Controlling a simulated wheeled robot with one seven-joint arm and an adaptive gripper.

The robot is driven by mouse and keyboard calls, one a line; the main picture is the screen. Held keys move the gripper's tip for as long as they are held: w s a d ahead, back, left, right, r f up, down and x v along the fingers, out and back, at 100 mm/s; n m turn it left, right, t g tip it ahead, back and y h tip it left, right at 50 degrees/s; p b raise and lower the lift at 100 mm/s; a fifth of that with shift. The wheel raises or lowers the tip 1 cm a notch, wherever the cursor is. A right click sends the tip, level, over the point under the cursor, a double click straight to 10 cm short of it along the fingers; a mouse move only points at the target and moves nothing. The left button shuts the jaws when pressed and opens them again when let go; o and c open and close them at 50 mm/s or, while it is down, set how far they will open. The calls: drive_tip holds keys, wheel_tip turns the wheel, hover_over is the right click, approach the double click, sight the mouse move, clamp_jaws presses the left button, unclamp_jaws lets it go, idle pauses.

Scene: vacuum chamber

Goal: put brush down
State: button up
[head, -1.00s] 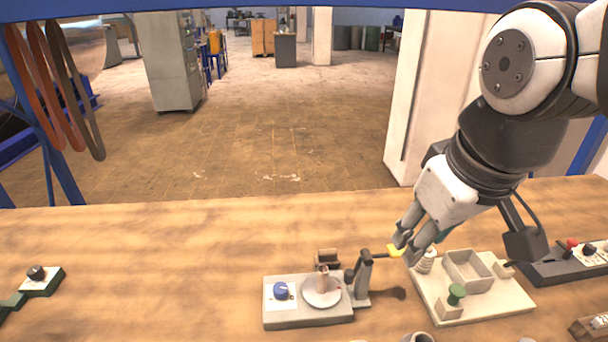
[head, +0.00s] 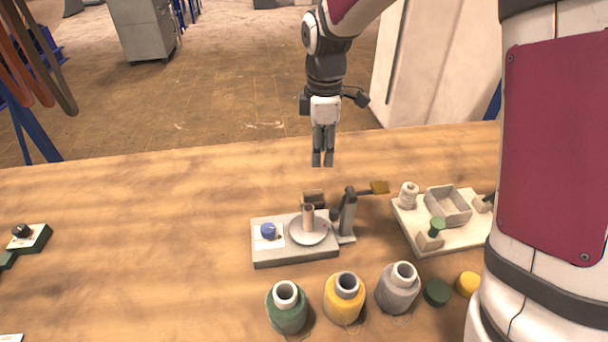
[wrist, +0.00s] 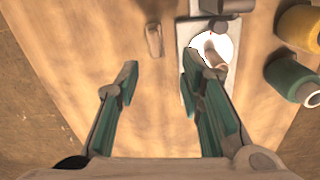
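My gripper (head: 322,158) hangs fingers down above the back middle of the table, beyond the turntable device. The wrist view shows its two green-lined fingers (wrist: 160,80) wide apart with nothing between them. I cannot pick out a brush for certain. A dark piece (head: 490,197) lies at the holder on the right of the pale board (head: 455,240); my arm partly hides it, so I cannot tell what it is.
A small brown block (head: 313,198) stands behind the device. The table's left middle is clear.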

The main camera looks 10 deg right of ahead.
sight(313, 191)
drive_tip(key=shift+n, duration=0.8)
drive_tip(key=f, duration=0.4)
drive_tip(key=w+f, duration=0.1)
drive_tip(key=f, duration=0.3)
drive_tip(key=w+a+f, duration=0.1)
drive_tip(key=f, duration=0.3)
drive_tip(key=shift+s+a+f+p, duration=0.1)
drive_tip(key=shift+f+p, duration=0.2)
drive_tip(key=shift+f, duration=1)
drive_tip(key=shift+a+f+p, duration=0.1)
drive_tip(key=shift+f+p, duration=0.2)
drive_tip(key=shift+f, duration=0.95)
drive_tip(key=shift+d, duration=0.1)
clamp_jaws()
